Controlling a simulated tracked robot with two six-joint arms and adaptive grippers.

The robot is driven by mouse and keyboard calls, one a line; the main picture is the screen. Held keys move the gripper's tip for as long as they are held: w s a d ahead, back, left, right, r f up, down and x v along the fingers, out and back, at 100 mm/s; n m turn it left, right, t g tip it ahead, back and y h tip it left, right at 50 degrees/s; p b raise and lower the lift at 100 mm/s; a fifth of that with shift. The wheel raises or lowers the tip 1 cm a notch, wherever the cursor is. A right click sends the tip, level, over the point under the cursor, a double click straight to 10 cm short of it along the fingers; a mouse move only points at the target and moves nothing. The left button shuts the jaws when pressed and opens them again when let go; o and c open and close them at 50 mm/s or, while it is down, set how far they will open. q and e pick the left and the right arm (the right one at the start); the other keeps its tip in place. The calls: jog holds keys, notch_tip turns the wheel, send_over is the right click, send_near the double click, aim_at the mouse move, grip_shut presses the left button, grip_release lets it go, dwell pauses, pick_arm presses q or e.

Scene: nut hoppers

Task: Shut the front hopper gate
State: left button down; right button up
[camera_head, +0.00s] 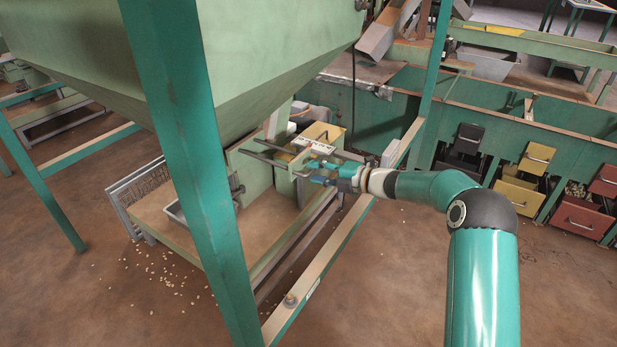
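The large pale green hopper (270,60) fills the upper left, narrowing downward on teal legs. Under its low end is the gate assembly (258,172), with pale green plates and two dark bars (265,157) sticking out to the left. My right gripper (306,171) reaches in from the right and is at the right side of this assembly, close to a pale green plate. Its two fingers show slightly apart, but whether they hold a part of the gate is too small to tell. How far the gate stands open is not clear. My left gripper is not in view.
A low frame rail (330,250) runs beneath my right arm. Teal bins with black, yellow and red drawers (585,215) stand at the right. Nuts (165,270) lie scattered on the brown floor.

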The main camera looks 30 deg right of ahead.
jog(key=shift+x, duration=1)
grip_shut()
